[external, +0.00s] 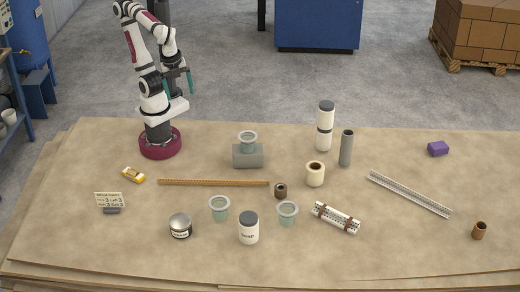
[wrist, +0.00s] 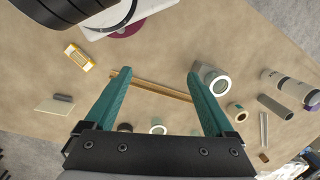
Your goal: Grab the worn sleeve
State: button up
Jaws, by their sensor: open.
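Two short brown sleeves stand on the table; I cannot tell which one is the worn sleeve. A dark brown sleeve (external: 281,190) stands mid-table, just left of and in front of a cream tape roll (external: 315,173). A copper-brown sleeve (external: 479,231) stands alone near the right front; a small brown shape in the wrist view (wrist: 264,157) looks like it. My gripper (external: 178,83) is raised above the back left of the table, well apart from both sleeves. Its teal fingers are spread and empty in the wrist view (wrist: 159,74).
A wooden strip (external: 213,182), grey block with a ringed cup (external: 248,155), white bottle (external: 325,126) and grey tube (external: 346,148) stand around mid-table. A metal rail (external: 409,193) and purple block (external: 438,149) are right.

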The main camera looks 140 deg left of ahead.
jog(key=w+a+r+n+t+h, duration=0.15)
jog(key=w+n+h, duration=0.75)
jog(key=w+n, duration=0.9)
jog(key=w+a+n+t+h, duration=0.2)
jog(key=w+a+n+t, duration=0.2)
jog(key=w+a+n, duration=0.4)
jog(key=w+a+f+n+t, duration=0.1)
jog(key=a+f+n+t, duration=0.1)
jog(key=a+n, duration=0.3)
jog(key=w+a+f+n+t, duration=0.1)
jog(key=a+f+n+t, duration=0.15)
jog(key=a, duration=0.45)
send_near(280, 184)
jog(key=shift+m, duration=0.35)
jog(key=x, duration=1.1)
jog(key=shift+f, duration=0.4)
jog(key=shift+w+d+f, duration=0.15)
jog(key=shift+w, duration=0.2)
grip_shut()
